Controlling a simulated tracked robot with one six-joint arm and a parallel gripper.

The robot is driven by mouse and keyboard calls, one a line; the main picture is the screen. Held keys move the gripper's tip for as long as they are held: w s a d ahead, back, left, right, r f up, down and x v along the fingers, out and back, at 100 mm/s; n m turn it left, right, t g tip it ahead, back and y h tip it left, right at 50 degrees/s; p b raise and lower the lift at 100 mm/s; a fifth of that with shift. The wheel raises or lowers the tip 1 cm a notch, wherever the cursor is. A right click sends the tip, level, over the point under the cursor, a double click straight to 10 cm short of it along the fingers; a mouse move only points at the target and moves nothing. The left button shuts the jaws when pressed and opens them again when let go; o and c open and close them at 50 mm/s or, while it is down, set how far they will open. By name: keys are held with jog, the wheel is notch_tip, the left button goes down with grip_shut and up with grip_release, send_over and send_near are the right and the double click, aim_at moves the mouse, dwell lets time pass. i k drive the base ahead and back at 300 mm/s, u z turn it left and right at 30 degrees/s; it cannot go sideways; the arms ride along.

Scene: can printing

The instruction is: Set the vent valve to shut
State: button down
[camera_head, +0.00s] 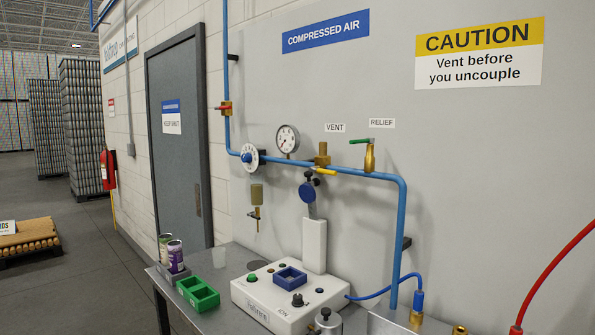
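The vent valve (322,157) is a brass body on the blue pipe, under a small white VENT label (335,128). Its yellow lever (324,171) sits at the foot of the body and lies roughly along the line of the pipe, tipping slightly down to the right. A dark knob shows just below the lever's left end. My gripper is not in view, and nothing touches the valve.
A RELIEF valve with a green lever (360,141) is close on the right. A pressure gauge (287,139) and a white dial (251,157) are on the left. A red-handled valve (224,107) is on the upright pipe. Below is a bench with a white control box (265,302).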

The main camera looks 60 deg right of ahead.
aim_at(317, 169)
jog(key=z, duration=0.25)
jog(key=i, duration=1.1)
jog(key=z, duration=0.45)
